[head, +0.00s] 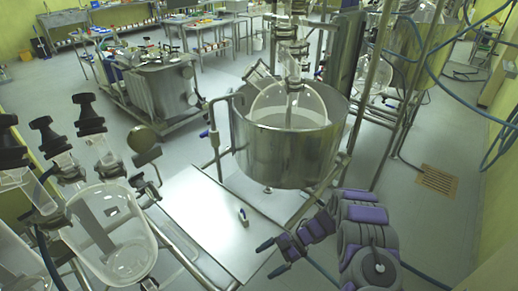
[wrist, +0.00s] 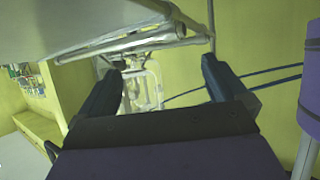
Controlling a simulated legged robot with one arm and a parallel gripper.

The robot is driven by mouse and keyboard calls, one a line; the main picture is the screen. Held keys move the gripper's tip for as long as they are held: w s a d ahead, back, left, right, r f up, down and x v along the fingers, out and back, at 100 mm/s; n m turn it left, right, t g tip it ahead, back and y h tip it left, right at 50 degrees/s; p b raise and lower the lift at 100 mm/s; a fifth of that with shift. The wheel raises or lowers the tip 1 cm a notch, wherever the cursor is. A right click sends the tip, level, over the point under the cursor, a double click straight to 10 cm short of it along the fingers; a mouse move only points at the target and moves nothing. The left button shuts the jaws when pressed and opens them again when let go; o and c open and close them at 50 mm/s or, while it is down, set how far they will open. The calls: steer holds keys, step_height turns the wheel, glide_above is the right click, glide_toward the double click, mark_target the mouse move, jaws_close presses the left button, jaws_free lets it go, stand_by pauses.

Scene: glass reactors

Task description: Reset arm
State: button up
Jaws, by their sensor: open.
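My gripper (head: 271,271) is at the lower middle of the head view, at the end of my purple and grey arm. It is close to the near right edge of the steel table (head: 195,215); whether it is above or beside that edge I cannot tell. In the wrist view, my gripper (wrist: 163,84) shows two dark fingers spread wide apart with nothing between them. The pale underside or edge of a surface and metal rails lie beyond the fingers, along the top left.
A small white and dark object (head: 242,217) lies on the steel table. A large steel vessel (head: 285,140) with glassware stands behind it. Glass reactors (head: 110,230) stand at left. Blue hoses (head: 455,90) hang at right. Open floor lies right of my arm, with a drain grate (head: 437,180).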

steer(key=w+d+r+m+t+h, duration=0.3)
steer(key=w+r+t, duration=0.4)
steer(key=w, duration=0.4)
steer(key=w+d+r+m+t+h, duration=0.25)
steer(key=w+r+t, duration=0.25)
steer(key=w+r, duration=0.5)
steer(key=s+d+r+m+t+h, duration=0.3)
steer(key=d+r+m+h, duration=0.5)
steer(key=d+r, duration=0.6)
steer(key=s+d+r+m+g+h+b, duration=0.1)
steer(key=s+d+r+m+g, duration=0.15)
steer(key=s, duration=0.65)
steer(key=s+d+r+m+g+h, duration=0.15)
steer(key=s+m, duration=0.25)
steer(key=s, duration=0.5)
steer(key=s+a+m+g+y, duration=0.1)
steer(key=s+a, duration=0.3)
steer(key=s, duration=0.6)
steer(key=s+a+f+m+g+y, duration=0.1)
steer(key=s+a+g, duration=0.3)
steer(key=s, duration=0.7)
steer(key=s+a+m+g+y, duration=0.1)
steer(key=s+a, duration=0.4)
steer(key=s, duration=0.5)
steer(key=shift+s+f+g+y+b, duration=0.15)
steer(key=shift+f+g+y+b, duration=0.25)
steer(key=shift+g, duration=0.5)
